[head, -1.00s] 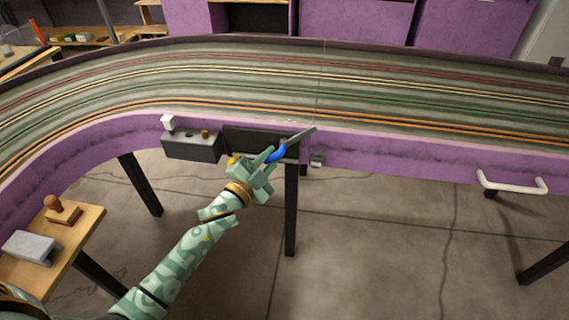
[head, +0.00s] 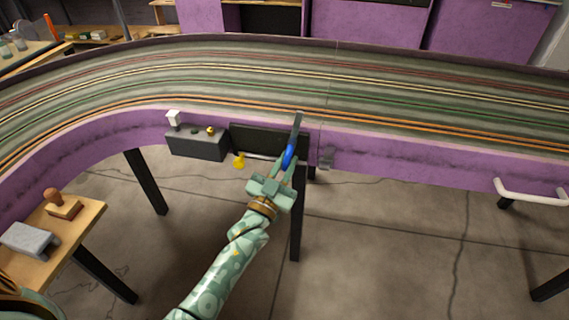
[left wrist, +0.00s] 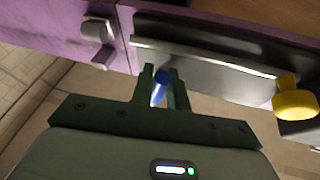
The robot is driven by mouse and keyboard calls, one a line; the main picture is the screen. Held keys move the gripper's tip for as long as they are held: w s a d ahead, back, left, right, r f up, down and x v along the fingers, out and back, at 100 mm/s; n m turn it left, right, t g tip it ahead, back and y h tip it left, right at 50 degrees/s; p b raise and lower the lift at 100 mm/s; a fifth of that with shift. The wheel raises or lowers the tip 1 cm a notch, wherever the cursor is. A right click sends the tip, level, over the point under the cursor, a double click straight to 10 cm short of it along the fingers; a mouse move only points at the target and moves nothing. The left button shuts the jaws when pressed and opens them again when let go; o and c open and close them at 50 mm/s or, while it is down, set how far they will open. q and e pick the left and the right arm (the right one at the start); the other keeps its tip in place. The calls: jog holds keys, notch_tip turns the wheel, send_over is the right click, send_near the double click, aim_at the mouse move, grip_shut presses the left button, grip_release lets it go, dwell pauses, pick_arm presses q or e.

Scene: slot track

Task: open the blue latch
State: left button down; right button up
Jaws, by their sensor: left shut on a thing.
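The blue latch (head: 289,157) is a grey bar with a blue grip at the track's purple front edge. In the head view its bar stands nearly upright, leaning slightly right at the top, across the right end of a dark panel. My left gripper (head: 283,168) is shut on the blue grip from below. In the left wrist view the blue grip (left wrist: 160,86) shows between the two fingers (left wrist: 162,90), which partly hide it. A grey catch (head: 326,158) sits just right of the latch, apart from its bar; it also shows in the left wrist view (left wrist: 97,40). My right gripper is not in view.
A yellow knob (head: 239,161) hangs below the panel, left of the gripper. A grey box (head: 196,145) with small knobs is further left. A black table leg (head: 297,225) stands beside my arm. A white handle (head: 530,192) is at the right. A wooden side table (head: 85,230) is at lower left.

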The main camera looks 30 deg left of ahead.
pick_arm(q)
jog(key=shift+f, duration=0.1)
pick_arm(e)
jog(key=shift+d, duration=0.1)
pick_arm(q)
jog(key=shift+d, duration=0.1)
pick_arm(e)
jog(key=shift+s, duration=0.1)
pick_arm(q)
jog(key=c, duration=1.5)
grip_release()
jog(key=shift+o, duration=0.7)
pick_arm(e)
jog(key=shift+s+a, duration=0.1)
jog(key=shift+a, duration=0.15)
